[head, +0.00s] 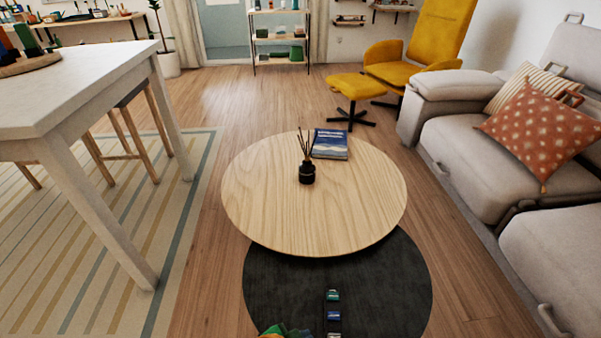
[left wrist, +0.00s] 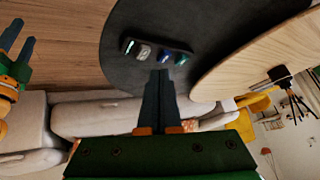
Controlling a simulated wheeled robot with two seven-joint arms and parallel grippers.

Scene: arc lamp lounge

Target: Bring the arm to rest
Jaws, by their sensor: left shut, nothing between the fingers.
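My left gripper (left wrist: 161,78) is in the left wrist view, its two dark fingers pressed together with nothing between them. Its tips appear over the dark round mat (left wrist: 122,70), near a small dark tray of small items in the picture; the height above it is unclear. My right gripper (left wrist: 20,48) is at the left edge of the left wrist view, its fingers apart and nothing seen between them. In the head view only a green and orange piece, probably part of my arm, shows at the bottom edge; neither gripper's fingers can be made out there.
A round wooden table (head: 260,205) carries a black reed diffuser (head: 307,173) and a blue book (head: 330,145). A grey sofa (head: 470,165) stands right, a white table (head: 75,95) left. A yellow chair (head: 405,70) and footstool (head: 356,86) stand behind. Wood floor is clear between.

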